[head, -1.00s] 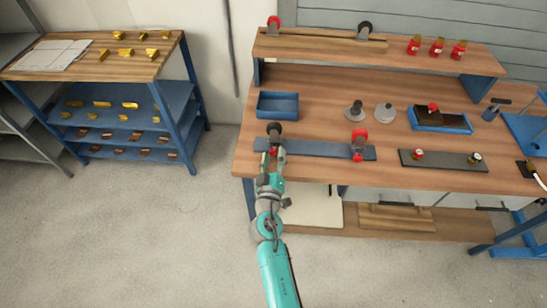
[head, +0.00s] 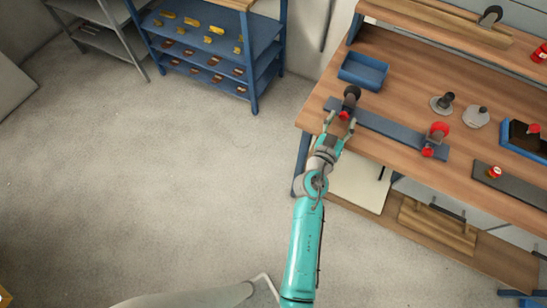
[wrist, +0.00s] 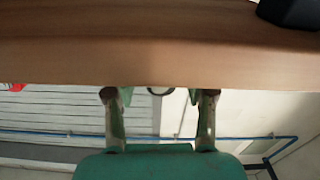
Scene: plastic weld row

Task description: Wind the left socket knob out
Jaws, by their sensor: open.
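A blue-grey plate (head: 390,129) lies along the front of the workbench and carries two sockets. The left socket (head: 351,93) has a dark round top and a small red knob (head: 344,115) low on its front. The right socket (head: 437,132) has a red round top and a red knob (head: 427,151). My gripper (head: 340,119) is open at the front of the left socket, with its fingers to either side of the red knob. I cannot tell whether they touch it. In the wrist view my gripper (wrist: 158,94) shows two spread fingers; the knob is not clear there.
The wooden bench (head: 400,88) holds a blue tray (head: 362,70) behind the left socket and two grey round-based pieces (head: 442,103) to the right. A dark plate (head: 510,186) lies front right. A blue shelf rack (head: 255,60) stands left; the floor between is clear.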

